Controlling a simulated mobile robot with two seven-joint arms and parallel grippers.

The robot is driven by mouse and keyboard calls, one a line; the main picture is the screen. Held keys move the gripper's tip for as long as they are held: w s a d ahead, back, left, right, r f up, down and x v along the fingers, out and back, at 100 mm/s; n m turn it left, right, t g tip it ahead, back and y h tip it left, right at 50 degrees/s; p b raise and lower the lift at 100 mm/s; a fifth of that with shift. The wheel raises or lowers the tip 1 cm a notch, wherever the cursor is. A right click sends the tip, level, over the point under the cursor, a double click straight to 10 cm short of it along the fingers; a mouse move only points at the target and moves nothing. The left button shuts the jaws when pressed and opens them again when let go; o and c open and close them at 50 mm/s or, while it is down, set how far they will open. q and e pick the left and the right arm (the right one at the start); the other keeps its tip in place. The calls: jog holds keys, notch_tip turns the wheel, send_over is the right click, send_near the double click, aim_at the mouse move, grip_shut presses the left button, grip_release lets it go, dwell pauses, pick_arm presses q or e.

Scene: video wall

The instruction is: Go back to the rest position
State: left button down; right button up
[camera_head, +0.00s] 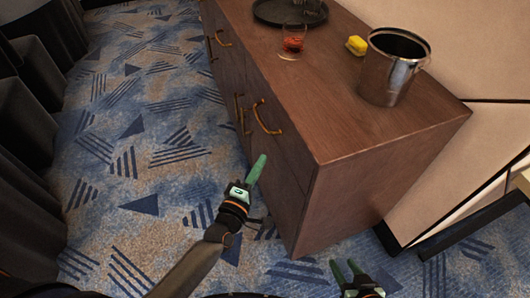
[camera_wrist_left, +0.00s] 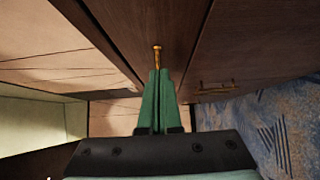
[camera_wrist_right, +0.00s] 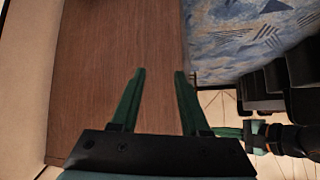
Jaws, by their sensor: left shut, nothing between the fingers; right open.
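My left gripper (camera_head: 257,168) is shut and empty, in front of the wooden cabinet's (camera_head: 330,190) drawer side, below a brass handle. In the left wrist view its green fingers (camera_wrist_left: 158,75) are together, and a brass handle (camera_wrist_left: 157,52) appears just past the tips; I cannot tell whether they touch. My right gripper (camera_head: 345,265) is low at the bottom edge of the head view, near the cabinet's end. In the right wrist view its fingers (camera_wrist_right: 160,75) are apart with nothing between them.
Dark draped seats (camera_head: 30,150) line the left. Patterned carpet (camera_head: 140,130) between is clear.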

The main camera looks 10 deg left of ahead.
pick_arm(q)
jog(key=s+a+m+g+p, duration=0.2)
jog(key=s+m+g+p, duration=0.2)
jog(key=s+m, duration=0.5)
jog(key=s+a+f+m+g+y+p, duration=0.1)
jog(key=s+a+m+g+p, duration=0.2)
jog(key=s+m+p, duration=0.4)
jog(key=s+m+g, duration=0.1)
jog(key=s, duration=0.2)
jog(key=shift+s+f+m, duration=0.25)
jog(key=shift+s+m, duration=0.1)
jog(key=shift+m, duration=0.05)
pick_arm(e)
jog(key=s+d+r+h, duration=0.1)
jog(key=d+r, duration=0.2)
jog(key=r, duration=0.5)
jog(key=shift+s+d+m, duration=0.25)
jog(key=shift+s+m, duration=0.05)
jog(key=shift+s, duration=0.1)
pick_arm(q)
jog(key=shift+d, duration=0.15)
pick_arm(e)
jog(key=shift+d, duration=0.1)
